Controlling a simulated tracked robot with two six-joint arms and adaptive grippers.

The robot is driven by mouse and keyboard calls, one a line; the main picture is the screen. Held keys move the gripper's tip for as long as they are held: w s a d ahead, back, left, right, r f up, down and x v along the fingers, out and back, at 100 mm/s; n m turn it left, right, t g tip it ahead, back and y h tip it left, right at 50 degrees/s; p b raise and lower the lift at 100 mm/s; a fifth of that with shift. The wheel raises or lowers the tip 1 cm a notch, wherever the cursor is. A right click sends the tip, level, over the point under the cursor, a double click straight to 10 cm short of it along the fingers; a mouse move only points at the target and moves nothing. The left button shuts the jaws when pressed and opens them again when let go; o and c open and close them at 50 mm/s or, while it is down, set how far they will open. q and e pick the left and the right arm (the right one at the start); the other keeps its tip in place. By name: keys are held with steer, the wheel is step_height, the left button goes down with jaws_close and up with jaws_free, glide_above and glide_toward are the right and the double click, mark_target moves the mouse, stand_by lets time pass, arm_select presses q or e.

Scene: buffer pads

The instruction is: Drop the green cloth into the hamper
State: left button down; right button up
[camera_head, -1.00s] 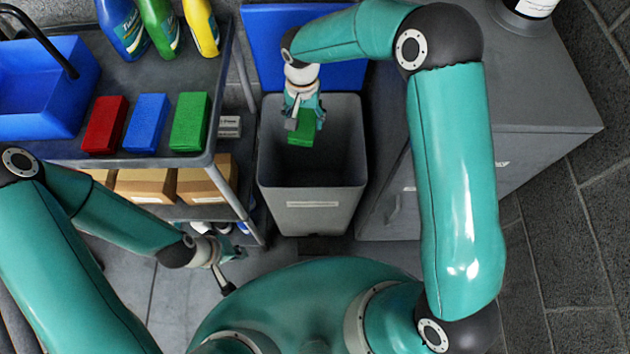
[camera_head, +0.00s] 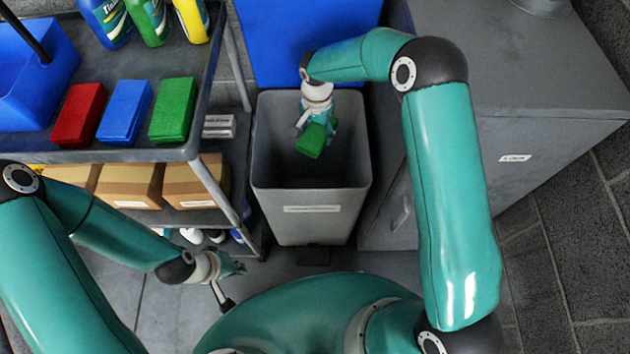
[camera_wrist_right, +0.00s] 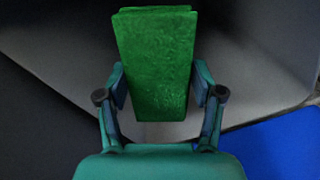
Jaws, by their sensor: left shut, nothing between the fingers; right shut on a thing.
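A green cloth (camera_head: 313,140), a folded block, is held in my right gripper (camera_head: 316,122) over the mouth of the grey hamper (camera_head: 312,215). In the right wrist view the cloth (camera_wrist_right: 153,65) sits between the two fingers of the right gripper (camera_wrist_right: 160,88), which touch its sides. The hamper is open, with its blue lid (camera_head: 300,40) raised behind it. I cannot tell exactly how deep the cloth is inside the rim. My left gripper (camera_head: 233,285) is shut and empty, low in front of the cart. Another green block (camera_head: 172,110) lies on the cart's top shelf.
The cart at left carries a red block (camera_head: 78,115), a blue block (camera_head: 125,112), bottles (camera_head: 150,20) and a blue bucket (camera_head: 35,75). Cardboard boxes (camera_head: 130,183) stand on its lower shelf. A grey cabinet (camera_head: 500,75) stands right of the hamper.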

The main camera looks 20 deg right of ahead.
steer(key=shift+f, duration=0.25)
steer(key=o, duration=1.3)
steer(key=shift+r, duration=0.15)
steer(key=shift+r, duration=0.35)
step_height(320, 180, up, 11)
steer(key=shift+f, duration=0.1)
